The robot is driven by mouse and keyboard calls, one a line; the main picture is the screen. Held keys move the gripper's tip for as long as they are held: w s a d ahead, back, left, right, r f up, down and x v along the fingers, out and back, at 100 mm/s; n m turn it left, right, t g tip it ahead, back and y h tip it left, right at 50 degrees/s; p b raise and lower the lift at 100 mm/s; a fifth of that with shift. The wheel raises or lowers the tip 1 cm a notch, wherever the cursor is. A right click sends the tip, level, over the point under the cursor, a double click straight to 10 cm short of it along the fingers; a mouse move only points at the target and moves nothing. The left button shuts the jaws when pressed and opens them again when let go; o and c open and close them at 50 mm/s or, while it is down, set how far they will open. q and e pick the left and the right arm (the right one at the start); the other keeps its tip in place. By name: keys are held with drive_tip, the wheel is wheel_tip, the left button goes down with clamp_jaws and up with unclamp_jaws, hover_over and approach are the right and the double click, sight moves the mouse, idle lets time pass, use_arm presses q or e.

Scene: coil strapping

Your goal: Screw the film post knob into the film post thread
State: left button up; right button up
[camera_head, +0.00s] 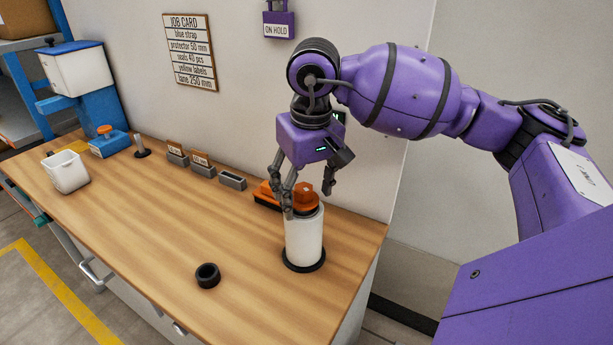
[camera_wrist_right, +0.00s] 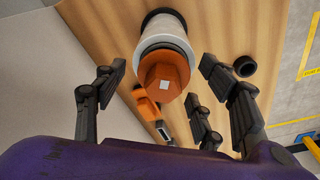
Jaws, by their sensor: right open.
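The orange film post knob (camera_head: 304,198) sits at the top of the white film roll (camera_head: 304,237), which stands upright on a round black base at the right end of the table. My right gripper (camera_head: 308,200) points down over it with its fingers spread around the knob, apart from it. In the right wrist view, the faceted knob (camera_wrist_right: 163,78) with a pale square centre lies between the open fingers (camera_wrist_right: 160,80). The film post thread is hidden under the knob, so I cannot tell how deep the knob sits. My left gripper is out of view.
An orange and black tool (camera_head: 266,194) lies close behind the roll. A black ring (camera_head: 207,275) lies in front. Grey holders (camera_head: 232,181), a white bin (camera_head: 66,171) and a blue device (camera_head: 109,144) stand farther left. The table's front middle is mostly clear.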

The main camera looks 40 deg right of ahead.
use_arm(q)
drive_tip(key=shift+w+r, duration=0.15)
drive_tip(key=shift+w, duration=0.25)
use_arm(e)
drive_tip(key=shift+f, duration=0.2)
drive_tip(key=c, duration=1.1)
drive_tip(key=o, duration=0.5)
clamp_jaws()
drive_tip(key=m, duration=0.4)
drive_tip(key=shift+r+h, duration=0.1)
drive_tip(key=shift+h, duration=0.2)
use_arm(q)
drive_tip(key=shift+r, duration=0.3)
use_arm(e)
drive_tip(key=m, duration=0.4)
drive_tip(key=shift+g, duration=0.3)
use_arm(q)
drive_tip(key=shift+p, duration=0.3)
